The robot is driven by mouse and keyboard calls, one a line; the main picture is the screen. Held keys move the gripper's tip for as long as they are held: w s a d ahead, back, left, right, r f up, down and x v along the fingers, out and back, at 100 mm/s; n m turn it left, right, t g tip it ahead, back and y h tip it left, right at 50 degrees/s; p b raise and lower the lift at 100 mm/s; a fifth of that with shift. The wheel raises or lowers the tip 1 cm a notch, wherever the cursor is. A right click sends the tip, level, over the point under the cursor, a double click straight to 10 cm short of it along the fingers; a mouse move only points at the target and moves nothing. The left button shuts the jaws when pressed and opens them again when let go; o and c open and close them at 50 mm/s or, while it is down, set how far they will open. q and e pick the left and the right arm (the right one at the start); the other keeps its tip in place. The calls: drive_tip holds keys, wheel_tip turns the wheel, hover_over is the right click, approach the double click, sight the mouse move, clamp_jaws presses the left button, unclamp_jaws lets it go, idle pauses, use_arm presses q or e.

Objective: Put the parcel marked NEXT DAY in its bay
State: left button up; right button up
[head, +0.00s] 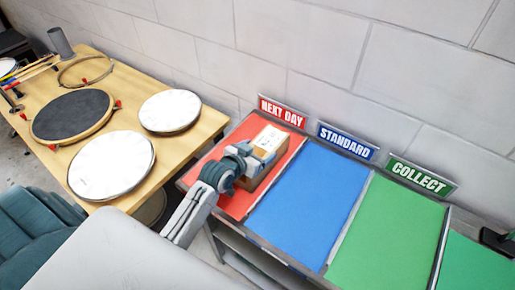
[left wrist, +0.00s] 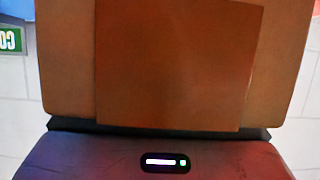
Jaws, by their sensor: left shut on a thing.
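A brown cardboard parcel (head: 256,166) with a pale label on top is over the red bay (head: 239,204) under the NEXT DAY sign (head: 282,111). My left gripper (head: 250,160) is shut on the parcel, coming from the front left. In the left wrist view the parcel's brown face (left wrist: 178,62) fills most of the picture. I cannot tell whether the parcel touches the bay floor, and its label is too small to read. My right gripper is not in view.
The blue STANDARD bay (head: 308,205) and green COLLECT bay (head: 388,235) are empty, split by thin dividers. A wooden table (head: 110,83) with drums and drumsticks stands at the left. A block wall (head: 330,60) runs behind the bays.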

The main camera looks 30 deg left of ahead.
use_arm(q)
drive_tip(key=shift+w, duration=0.1)
drive_tip(key=o, duration=1.8)
drive_tip(key=shift+f, duration=0.1)
drive_tip(key=shift+c, duration=0.2)
drive_tip(key=shift+s, duration=0.35)
drive_tip(key=b+v, duration=0.2)
drive_tip(key=v, duration=0.9)
drive_tip(key=shift+s+r+b, duration=0.25)
drive_tip(key=shift+b, duration=0.15)
drive_tip(key=shift+a+f, duration=0.1)
